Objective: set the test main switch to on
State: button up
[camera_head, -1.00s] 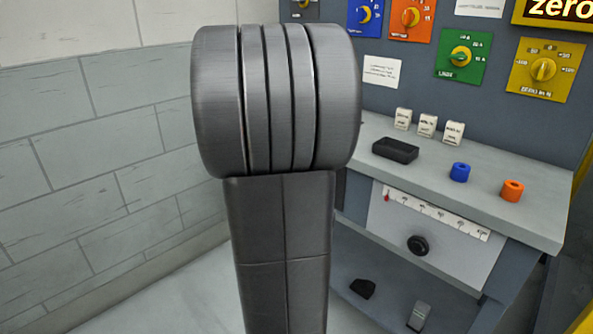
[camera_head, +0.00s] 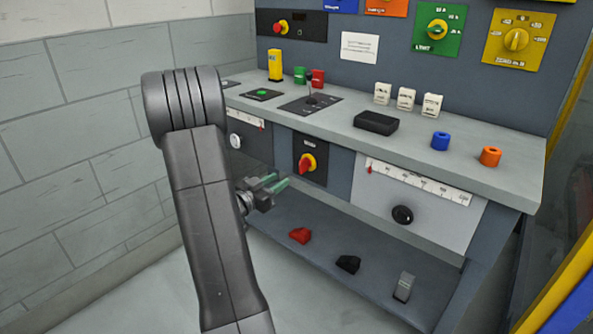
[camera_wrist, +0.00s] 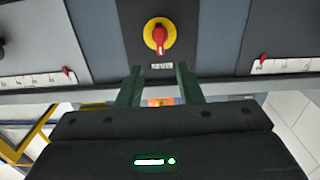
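A rotary switch (camera_head: 308,163) with a red handle on a yellow disc sits on a dark panel in the console's front, below the worktop. I take it for the test main switch; its label is too small to read. In the wrist view the switch (camera_wrist: 158,36) is at the top middle, its red handle nearly upright in the picture. My gripper (camera_head: 275,184) is just left of and below the switch in the head view. In the wrist view my gripper's two green fingers (camera_wrist: 160,82) are apart, with nothing held, and do not touch the switch.
The worktop (camera_head: 400,150) overhangs the switch panel. A white drawer front with a scale (camera_head: 418,190) and black knob (camera_head: 402,215) is to the right. A lower shelf holds a red piece (camera_head: 300,235), a black piece (camera_head: 348,263) and a grey one (camera_head: 404,287).

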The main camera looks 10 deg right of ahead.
aim_at(300, 167)
jog(key=b+x, duration=0.1)
jog(key=x, duration=0.9)
jog(key=shift+w+b, duration=0.1)
jog(key=shift+b, duration=0.25)
grip_shut()
